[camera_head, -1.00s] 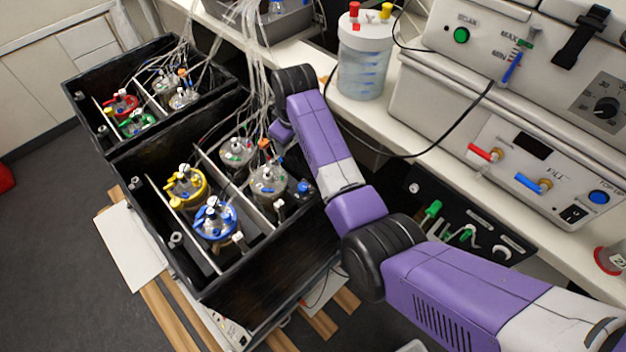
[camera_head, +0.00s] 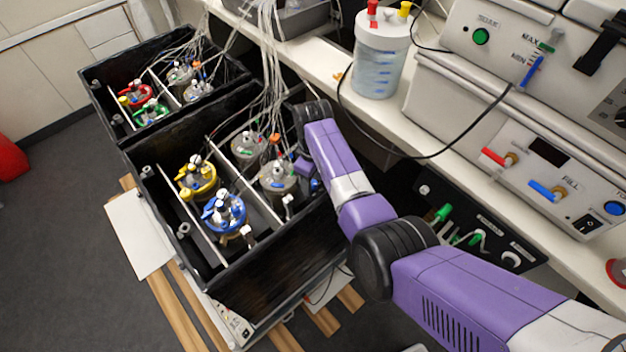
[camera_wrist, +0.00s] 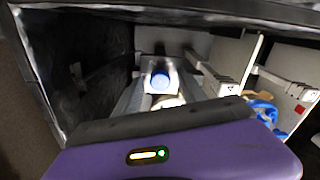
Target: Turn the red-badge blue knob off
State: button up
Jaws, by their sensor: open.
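A round blue knob (camera_wrist: 160,82) with a pale part below it sits near the middle of the wrist view, inside a dark box. It also shows as a small blue spot (camera_head: 315,184) by the right wall of the near black box (camera_head: 285,265) in the head view. My gripper (camera_wrist: 161,72) points at the knob, with pale grey fingers apart on either side of it; contact cannot be told.
Blue-lidded (camera_head: 224,212) and yellow-lidded (camera_head: 197,178) vessels stand in the near box, with clear tubes above. A second black box (camera_head: 115,120) lies behind. The white bench (camera_head: 425,135) with a white-lidded bottle (camera_head: 379,60) runs along the right.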

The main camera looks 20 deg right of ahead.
grip_shut()
